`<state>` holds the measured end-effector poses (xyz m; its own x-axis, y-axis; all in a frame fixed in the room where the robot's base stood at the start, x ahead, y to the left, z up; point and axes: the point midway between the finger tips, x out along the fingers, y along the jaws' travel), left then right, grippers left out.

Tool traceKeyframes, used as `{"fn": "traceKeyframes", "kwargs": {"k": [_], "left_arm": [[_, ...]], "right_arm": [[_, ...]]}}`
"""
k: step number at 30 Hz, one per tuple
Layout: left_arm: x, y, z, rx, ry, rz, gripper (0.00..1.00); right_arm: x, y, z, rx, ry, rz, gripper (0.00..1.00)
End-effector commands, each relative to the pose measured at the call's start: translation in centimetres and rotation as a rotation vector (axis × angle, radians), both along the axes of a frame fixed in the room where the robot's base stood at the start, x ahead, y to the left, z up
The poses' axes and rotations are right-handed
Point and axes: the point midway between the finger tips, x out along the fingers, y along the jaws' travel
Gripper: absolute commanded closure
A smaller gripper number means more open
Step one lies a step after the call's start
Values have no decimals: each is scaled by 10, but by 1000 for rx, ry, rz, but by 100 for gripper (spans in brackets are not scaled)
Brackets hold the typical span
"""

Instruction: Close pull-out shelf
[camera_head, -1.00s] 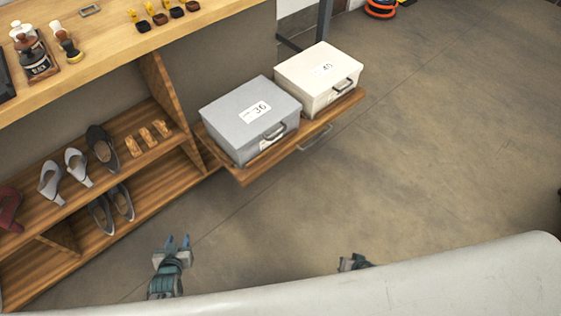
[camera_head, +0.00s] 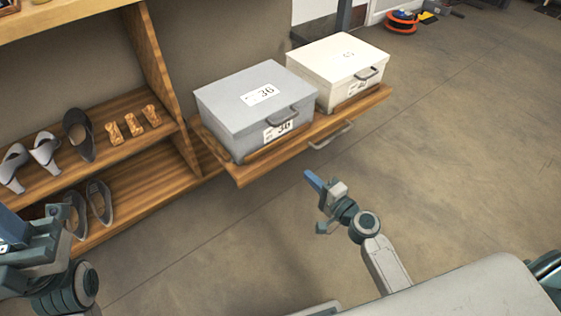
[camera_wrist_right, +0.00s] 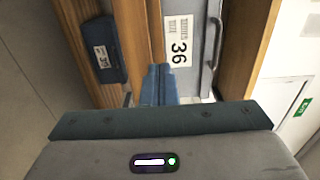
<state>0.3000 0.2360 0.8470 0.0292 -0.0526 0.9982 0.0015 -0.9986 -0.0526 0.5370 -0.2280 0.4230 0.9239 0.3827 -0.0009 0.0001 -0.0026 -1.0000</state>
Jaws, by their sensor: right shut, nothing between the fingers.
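The wooden pull-out shelf (camera_head: 240,174) sticks out from the right end of the shelving unit, with a metal handle (camera_head: 331,136) on its front. A grey box (camera_head: 225,107) and a cream box (camera_head: 325,62) stand on it. My right gripper (camera_head: 313,183) is shut and empty, in front of and below the shelf in the head view. In the right wrist view its closed blue fingers (camera_wrist_right: 158,84) point toward the shelf's wooden front (camera_wrist_right: 131,40) and the grey box (camera_wrist_right: 197,75); contact cannot be told. My left gripper (camera_head: 22,228) is at the lower left edge, partly cut off.
The shelving unit (camera_head: 165,85) holds several shoes and small wooden pieces. A dark box (camera_wrist_right: 97,50) with a label shows in the right wrist view. The floor (camera_head: 470,150) right of the pull-out shelf is clear. An orange reel (camera_head: 401,22) lies far back.

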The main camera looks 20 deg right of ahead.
Motion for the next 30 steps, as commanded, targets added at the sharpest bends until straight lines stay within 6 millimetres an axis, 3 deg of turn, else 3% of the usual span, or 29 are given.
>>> {"fn": "traceKeyframes", "kwargs": {"k": [5,19,24,30], "left_arm": [[-2,0,5,3,-4,-2,62],[-1,0,5,7,2,-6,62],[-1,0,4,8,4,-5,62],[-1,0,4,7,4,-5,62]], "right_arm": [[18,7,4,7,-4,-2,100],[105,44,2,6,-2,0,100],[122,51,1,4,-1,0,100],[129,54,1,4,-1,0,100]]}}
